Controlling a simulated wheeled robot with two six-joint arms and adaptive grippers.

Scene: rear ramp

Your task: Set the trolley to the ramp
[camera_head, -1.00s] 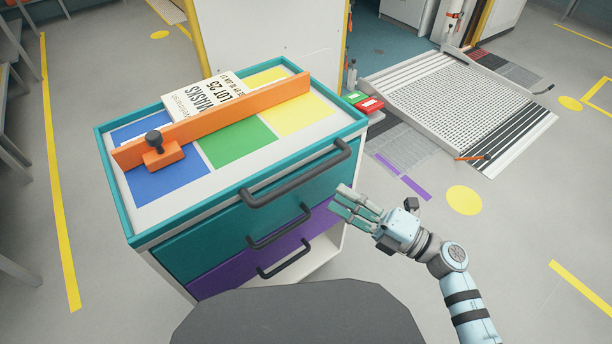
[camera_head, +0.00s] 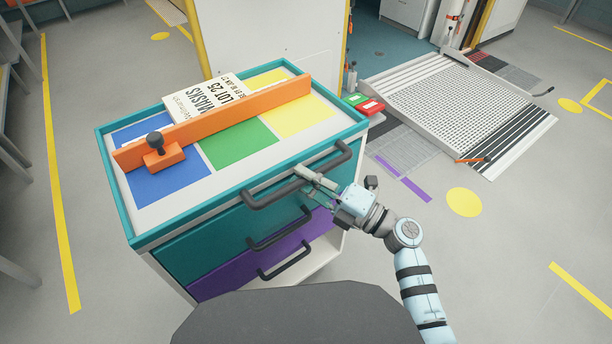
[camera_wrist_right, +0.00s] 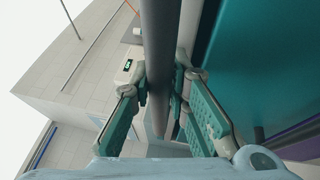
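The trolley is a teal and purple drawer cabinet (camera_head: 180,262) with a teal-rimmed top, standing in the middle left of the head view. Its dark top handle bar (camera_head: 268,197) runs along the near upper edge. My right gripper (camera_head: 312,183) is at the right part of this bar. In the right wrist view the bar (camera_wrist_right: 161,45) passes between my two teal-padded fingers (camera_wrist_right: 163,90), which stand apart on either side. Whether they touch it is unclear. The ramp (camera_head: 450,100), a pale perforated plate, lies at the upper right, apart from the trolley. My left gripper is out of view.
An orange bar (camera_head: 220,120) with a clamp block crosses the trolley top, beside a box marked MASKS (camera_head: 205,97). Green and red boxes (camera_head: 370,107) sit behind the trolley's right corner. A purple floor strip (camera_head: 402,178) and yellow disc (camera_head: 464,202) mark open floor at right.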

